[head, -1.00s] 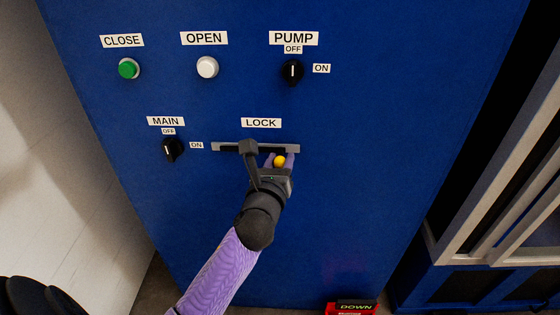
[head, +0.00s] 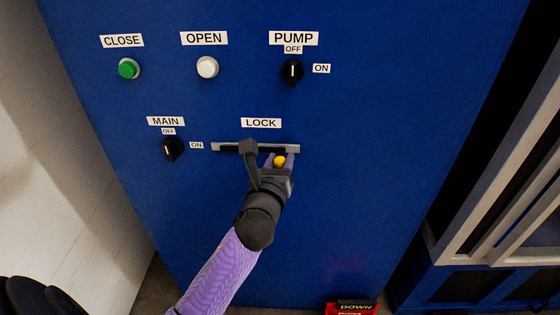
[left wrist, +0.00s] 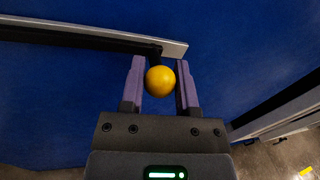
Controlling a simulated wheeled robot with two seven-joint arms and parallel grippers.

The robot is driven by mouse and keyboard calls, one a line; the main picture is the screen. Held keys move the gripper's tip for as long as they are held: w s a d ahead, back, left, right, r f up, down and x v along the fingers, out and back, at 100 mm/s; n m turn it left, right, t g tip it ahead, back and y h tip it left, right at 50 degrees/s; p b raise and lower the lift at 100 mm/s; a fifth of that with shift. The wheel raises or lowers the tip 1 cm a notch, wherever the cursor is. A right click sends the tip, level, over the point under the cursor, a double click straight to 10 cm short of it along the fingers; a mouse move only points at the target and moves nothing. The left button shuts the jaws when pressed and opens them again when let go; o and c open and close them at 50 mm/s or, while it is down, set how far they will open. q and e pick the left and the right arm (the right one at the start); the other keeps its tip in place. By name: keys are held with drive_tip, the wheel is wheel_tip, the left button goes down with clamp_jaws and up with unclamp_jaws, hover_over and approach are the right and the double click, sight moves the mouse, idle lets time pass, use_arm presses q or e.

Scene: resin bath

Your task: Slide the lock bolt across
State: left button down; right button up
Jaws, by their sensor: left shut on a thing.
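The lock bolt's yellow knob (head: 279,161) sits at the right part of the grey slotted lock plate (head: 220,147) under the LOCK label (head: 261,123). My left gripper (head: 279,160) is at the knob, shut on it. In the left wrist view the round yellow knob (left wrist: 160,80) lies between the two purple fingers of the left gripper (left wrist: 160,84), near the right end of the slot in the plate (left wrist: 173,48). My own wrist hides part of the slot in the head view. My right gripper is not in view.
On the blue panel (head: 380,130) are a green CLOSE button (head: 128,68), a white OPEN button (head: 207,67), a PUMP knob (head: 292,71) and a MAIN knob (head: 172,149). A red DOWN box (head: 352,308) is at the bottom. The panel right of the lock is clear.

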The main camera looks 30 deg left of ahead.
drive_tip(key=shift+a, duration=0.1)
use_arm(q)
drive_tip(key=s+a, duration=0.1)
drive_tip(key=a+p, duration=0.1)
drive_tip(key=s+a, duration=0.1)
drive_tip(key=a, duration=0.1)
drive_tip(key=shift+s+p, duration=0.3)
drive_tip(key=shift+p, duration=0.1)
drive_tip(key=c, duration=0.5)
unclamp_jaws()
drive_tip(key=shift+c, duration=0.2)
drive_tip(key=shift+o, duration=1)
drive_tip(key=p, duration=0.1)
approach(264, 145)
drive_tip(key=v, duration=0.5)
drive_tip(key=shift+s+d, duration=0.2)
drive_tip(key=shift+s, duration=0.1)
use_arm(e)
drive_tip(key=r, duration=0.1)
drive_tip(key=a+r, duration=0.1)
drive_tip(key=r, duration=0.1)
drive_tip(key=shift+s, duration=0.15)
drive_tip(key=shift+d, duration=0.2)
